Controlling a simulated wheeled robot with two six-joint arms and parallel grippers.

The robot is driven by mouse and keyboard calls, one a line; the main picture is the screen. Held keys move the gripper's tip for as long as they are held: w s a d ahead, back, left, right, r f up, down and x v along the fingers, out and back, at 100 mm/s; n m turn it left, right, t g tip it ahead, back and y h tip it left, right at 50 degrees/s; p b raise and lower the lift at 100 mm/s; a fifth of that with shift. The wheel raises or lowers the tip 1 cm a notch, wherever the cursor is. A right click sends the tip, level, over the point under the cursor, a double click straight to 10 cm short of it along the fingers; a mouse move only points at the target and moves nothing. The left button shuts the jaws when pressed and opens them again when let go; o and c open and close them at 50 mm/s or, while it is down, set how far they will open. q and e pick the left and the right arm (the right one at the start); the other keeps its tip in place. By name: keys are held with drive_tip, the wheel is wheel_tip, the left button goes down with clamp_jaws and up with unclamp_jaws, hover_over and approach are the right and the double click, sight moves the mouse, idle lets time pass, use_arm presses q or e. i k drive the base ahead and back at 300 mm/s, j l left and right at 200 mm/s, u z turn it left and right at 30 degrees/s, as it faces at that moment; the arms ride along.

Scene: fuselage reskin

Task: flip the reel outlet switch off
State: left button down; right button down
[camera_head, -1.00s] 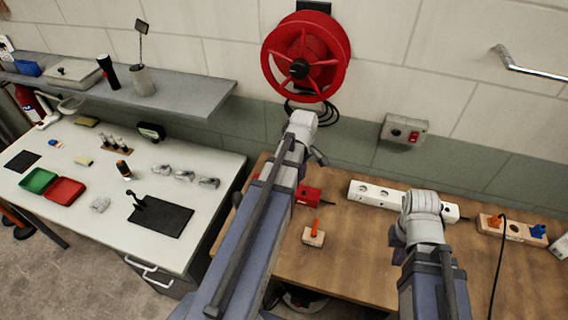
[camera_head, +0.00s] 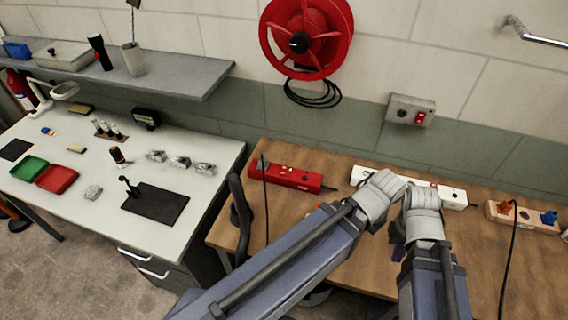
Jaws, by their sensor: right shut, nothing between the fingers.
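A grey box on the wall (camera_head: 410,110) carries a dark round socket and a red switch (camera_head: 420,118) on its right. The switch's position is too small to tell. The red reel (camera_head: 306,40) hangs on the wall to the upper left, with black cable looped below it. My right gripper (camera_head: 397,244) is shut and empty, mostly hidden behind its wrist, over the wooden bench and well below the box. My left arm reaches in from the lower left. Its wrist (camera_head: 378,198) is beside the right wrist, and its fingers are hidden.
The wooden bench (camera_head: 480,265) holds a red power strip (camera_head: 291,177), a white power strip (camera_head: 452,196) partly behind my wrists, and a wooden socket block (camera_head: 523,216). A white table (camera_head: 100,190) stands left. The wall around the grey box is clear.

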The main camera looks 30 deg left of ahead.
sight(283, 170)
drive_tip(key=u, duration=1.6)
